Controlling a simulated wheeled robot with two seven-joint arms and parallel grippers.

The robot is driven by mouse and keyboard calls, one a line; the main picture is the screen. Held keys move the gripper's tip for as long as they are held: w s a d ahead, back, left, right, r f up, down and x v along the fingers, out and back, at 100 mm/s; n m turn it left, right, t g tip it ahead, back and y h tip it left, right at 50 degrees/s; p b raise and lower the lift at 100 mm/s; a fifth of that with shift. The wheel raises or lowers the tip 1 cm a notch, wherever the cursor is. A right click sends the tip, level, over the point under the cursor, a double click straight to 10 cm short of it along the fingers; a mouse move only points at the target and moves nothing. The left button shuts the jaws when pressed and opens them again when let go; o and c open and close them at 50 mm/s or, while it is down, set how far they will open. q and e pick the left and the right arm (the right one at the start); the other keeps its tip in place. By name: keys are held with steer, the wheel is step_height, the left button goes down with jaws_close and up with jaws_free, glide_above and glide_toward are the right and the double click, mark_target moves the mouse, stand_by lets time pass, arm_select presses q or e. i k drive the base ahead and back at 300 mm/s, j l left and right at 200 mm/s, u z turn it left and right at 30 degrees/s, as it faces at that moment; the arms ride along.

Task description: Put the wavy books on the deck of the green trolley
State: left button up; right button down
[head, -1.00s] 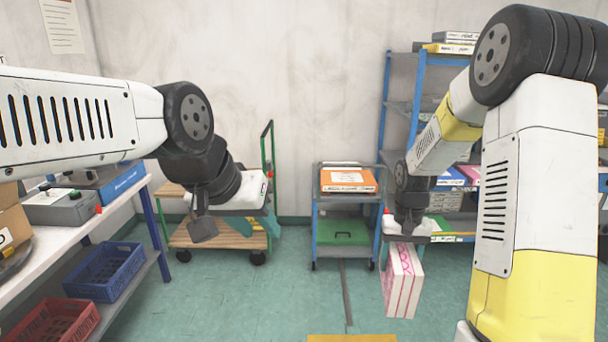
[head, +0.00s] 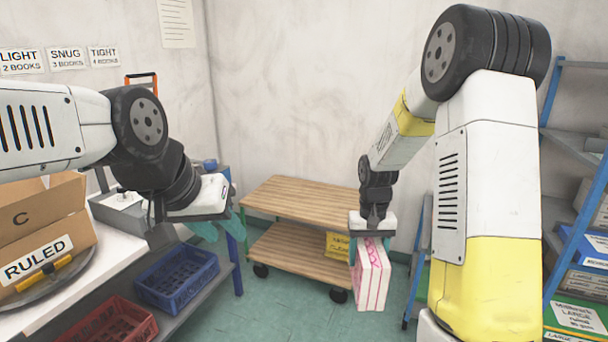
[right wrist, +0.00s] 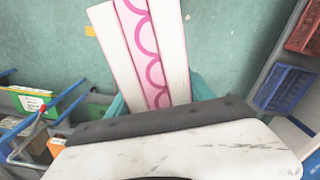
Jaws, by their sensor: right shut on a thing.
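The wavy books (head: 371,276) are white with pink stripes and a pink wavy line. My right gripper (head: 357,247) is shut on their upper end and they hang upright below it. They also show in the right wrist view (right wrist: 154,48), between teal fingers. A trolley with two wooden decks (head: 303,200) and a little green on its frame stands against the back wall. The held books are in front of its right end, apart from the top deck in the picture. My left gripper (head: 220,226) is empty, its teal fingers apart, left of the trolley.
A yellow box (head: 340,246) is on the trolley's lower deck. At left, a bench holds a RULED carton (head: 40,255), with blue (head: 177,277) and red (head: 115,325) crates below. A blue shelf rack (head: 560,200) stands at right. Some floor is clear before the trolley.

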mark_target(307, 199)
steer(key=i+u, duration=0.1)
steer(key=i, duration=0.65)
steer(key=i+u, duration=0.1)
steer(key=i, duration=0.65)
steer(key=i+l+u, duration=0.1)
steer(key=i, duration=0.65)
steer(key=i+l+u, duration=0.1)
steer(key=i, duration=0.6)
steer(key=l, duration=0.1)
